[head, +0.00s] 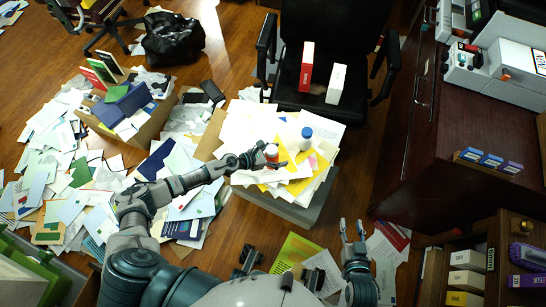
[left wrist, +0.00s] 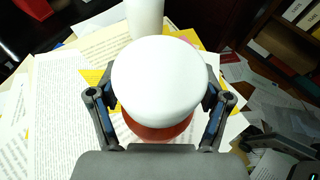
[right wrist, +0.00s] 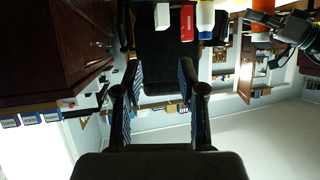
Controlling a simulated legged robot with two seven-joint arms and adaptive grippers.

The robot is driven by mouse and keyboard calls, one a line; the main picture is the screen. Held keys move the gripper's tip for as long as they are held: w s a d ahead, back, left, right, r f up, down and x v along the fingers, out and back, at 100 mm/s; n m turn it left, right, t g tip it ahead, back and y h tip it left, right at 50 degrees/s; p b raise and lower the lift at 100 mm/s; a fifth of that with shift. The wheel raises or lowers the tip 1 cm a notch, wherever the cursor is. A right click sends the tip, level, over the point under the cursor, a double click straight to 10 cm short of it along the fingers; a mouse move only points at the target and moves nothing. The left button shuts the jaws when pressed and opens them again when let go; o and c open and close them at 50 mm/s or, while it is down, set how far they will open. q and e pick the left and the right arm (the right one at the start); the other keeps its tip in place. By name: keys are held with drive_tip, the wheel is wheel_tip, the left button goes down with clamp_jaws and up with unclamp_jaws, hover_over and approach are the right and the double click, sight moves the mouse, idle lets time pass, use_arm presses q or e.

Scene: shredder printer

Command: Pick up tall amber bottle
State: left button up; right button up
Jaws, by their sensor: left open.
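The amber bottle (head: 271,153) has a white cap and stands upright on the paper-covered bin. In the left wrist view its white cap (left wrist: 158,80) fills the middle, with a strip of the amber body (left wrist: 158,131) below it. My left gripper (head: 274,160) is open, with one finger on each side of the bottle; I cannot tell whether they touch it. The fingers also show in the left wrist view (left wrist: 159,108). My right gripper (head: 352,231) is open and empty, low and to the right of the bin.
A white bottle with a blue cap (head: 306,134) stands close behind the amber one on loose papers (head: 245,128). A black chair (head: 333,35) holds a red box (head: 307,66) and a white box (head: 336,83). A dark cabinet (head: 450,150) stands at right. Papers litter the floor at left.

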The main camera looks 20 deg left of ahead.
use_arm(q)
drive_tip(key=shift+a, duration=0.15)
drive_tip(key=shift+a, duration=0.2)
drive_tip(key=c, duration=1.2)
drive_tip(key=shift+d, duration=0.15)
drive_tip(key=shift+c, duration=0.3)
drive_tip(key=shift+r, duration=0.1)
